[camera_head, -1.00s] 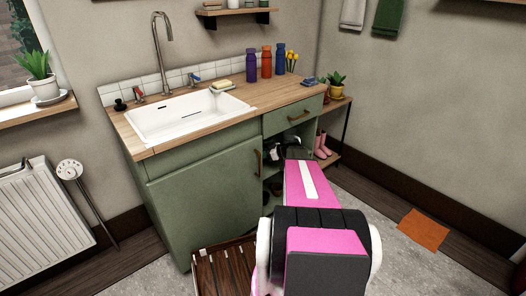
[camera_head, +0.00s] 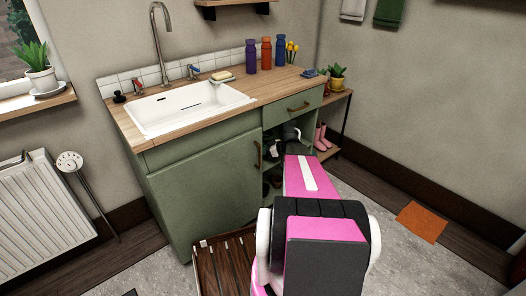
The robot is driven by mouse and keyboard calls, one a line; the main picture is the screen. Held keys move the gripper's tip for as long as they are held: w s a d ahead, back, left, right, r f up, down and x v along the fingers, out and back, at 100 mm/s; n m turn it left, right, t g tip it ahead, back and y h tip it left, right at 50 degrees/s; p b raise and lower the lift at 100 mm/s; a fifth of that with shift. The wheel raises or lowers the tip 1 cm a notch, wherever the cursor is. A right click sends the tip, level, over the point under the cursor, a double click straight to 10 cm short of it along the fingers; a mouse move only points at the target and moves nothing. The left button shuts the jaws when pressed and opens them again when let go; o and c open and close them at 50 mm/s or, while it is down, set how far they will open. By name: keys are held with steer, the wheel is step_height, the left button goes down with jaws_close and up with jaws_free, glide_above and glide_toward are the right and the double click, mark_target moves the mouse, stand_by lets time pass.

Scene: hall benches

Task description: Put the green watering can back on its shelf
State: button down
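I cannot make out the green watering can in this view. My pink and black arm reaches forward to the open compartment of the green cabinet (camera_head: 205,197), under its drawer. Black and white parts at the arm's far end, which look like my gripper (camera_head: 277,157), show at the compartment's opening. The arm hides most of them, so the fingers and anything between them cannot be seen clearly. Dark items sit low in the compartment, partly hidden. A low shelf unit (camera_head: 338,118) stands right of the cabinet, with pink boots (camera_head: 322,138) on its lower board.
The worktop holds a white sink (camera_head: 190,106), several bottles (camera_head: 266,54) and a potted plant (camera_head: 337,77) stands beyond it. A slatted wooden crate (camera_head: 225,262) lies on the floor left of my arm. A radiator (camera_head: 45,200) is at left. Floor at right is mostly clear, with an orange mat (camera_head: 422,222).

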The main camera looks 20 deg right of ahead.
steer(key=shift+f, duration=0.35)
steer(key=c, duration=1)
jaws_free()
steer(key=shift+c, duration=0.2)
